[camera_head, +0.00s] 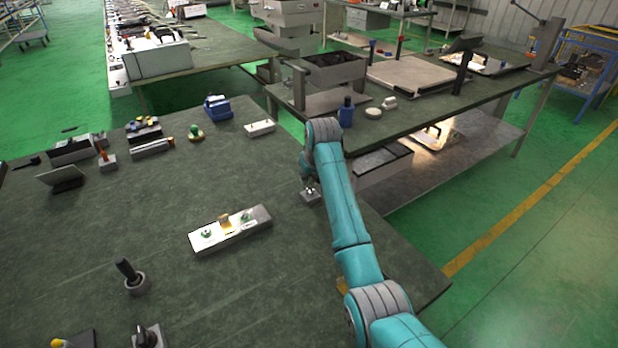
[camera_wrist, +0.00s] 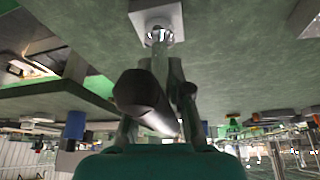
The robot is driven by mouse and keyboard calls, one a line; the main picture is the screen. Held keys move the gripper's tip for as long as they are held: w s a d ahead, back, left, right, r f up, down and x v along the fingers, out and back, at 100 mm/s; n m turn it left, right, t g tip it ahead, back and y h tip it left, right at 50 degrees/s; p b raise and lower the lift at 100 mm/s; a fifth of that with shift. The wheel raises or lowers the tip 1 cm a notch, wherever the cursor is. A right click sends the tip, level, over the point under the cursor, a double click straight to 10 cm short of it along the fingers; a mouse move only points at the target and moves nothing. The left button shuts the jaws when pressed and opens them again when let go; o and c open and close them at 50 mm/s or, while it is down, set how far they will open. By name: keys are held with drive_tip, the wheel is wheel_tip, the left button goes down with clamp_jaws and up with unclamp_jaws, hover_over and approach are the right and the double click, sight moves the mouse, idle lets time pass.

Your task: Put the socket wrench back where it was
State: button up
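In the wrist view the socket wrench (camera_wrist: 140,90) shows a thick black handle and a shiny metal lower part. My gripper (camera_wrist: 168,78) is around it, and the fingers look shut on it, though the handle hides part of them. The metal end of the wrench is at a small light grey block (camera_wrist: 157,17) on the table; I cannot tell whether it is seated in it or just above. In the head view my gripper (camera_head: 309,184) points down over the same grey block (camera_head: 311,197), near the right edge of the green-topped table (camera_head: 190,285). The wrench is mostly hidden there.
A light metal plate with knobs (camera_head: 230,228) lies left of my gripper. A black-handled tool in a round holder (camera_head: 131,277) stands at front left. A small white box (camera_head: 260,127) and blue box (camera_head: 217,107) are farther back. A second bench (camera_head: 420,110) stands behind.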

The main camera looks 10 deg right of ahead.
drive_tip(key=o, duration=0.4)
drive_tip(key=shift+r, duration=0.1)
drive_tip(key=v, duration=1.2)
